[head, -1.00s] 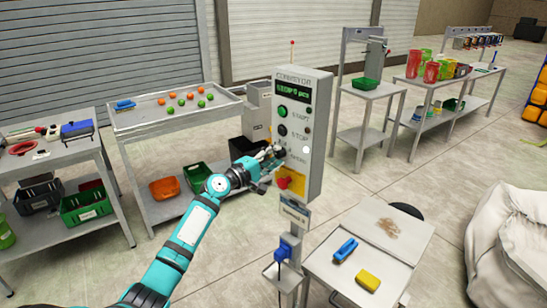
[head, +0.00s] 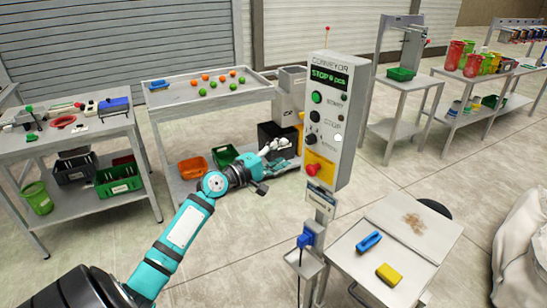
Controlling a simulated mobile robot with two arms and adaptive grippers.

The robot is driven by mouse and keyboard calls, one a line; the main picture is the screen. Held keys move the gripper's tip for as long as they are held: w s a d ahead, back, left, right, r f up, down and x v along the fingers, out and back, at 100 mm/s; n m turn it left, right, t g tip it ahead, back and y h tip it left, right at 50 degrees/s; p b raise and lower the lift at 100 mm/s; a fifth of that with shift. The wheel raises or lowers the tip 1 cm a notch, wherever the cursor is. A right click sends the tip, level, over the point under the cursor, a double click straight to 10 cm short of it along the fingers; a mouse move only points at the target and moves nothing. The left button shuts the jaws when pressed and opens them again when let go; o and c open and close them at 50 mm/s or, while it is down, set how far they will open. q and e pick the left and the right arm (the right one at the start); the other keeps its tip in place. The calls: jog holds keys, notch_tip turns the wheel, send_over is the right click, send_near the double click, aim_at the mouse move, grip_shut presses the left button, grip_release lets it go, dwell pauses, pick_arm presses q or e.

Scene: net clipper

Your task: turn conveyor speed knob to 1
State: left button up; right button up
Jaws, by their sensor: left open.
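The conveyor control box (head: 331,115) stands upright on a post at the centre right of the head view. Its display reads STOP 0 pcs. Below it are a green button (head: 317,97), a black button (head: 314,116) and the black speed knob (head: 310,139), with small marks around the knob too fine to read. A red emergency button (head: 313,169) on a yellow plate sits lower. My left gripper (head: 280,154) is open and empty, left of the box and apart from the knob. My right gripper is not in view.
A table with a blue stapler-like tool (head: 369,242) and a yellow sponge (head: 389,273) stands front right. A tray table (head: 206,95) with orange and green balls stands behind my left arm. A blue device (head: 305,240) hangs on the post under the box.

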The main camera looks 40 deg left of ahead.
pick_arm(q)
jog(key=shift+s+a, duration=0.2)
jog(key=shift+s, duration=1.1)
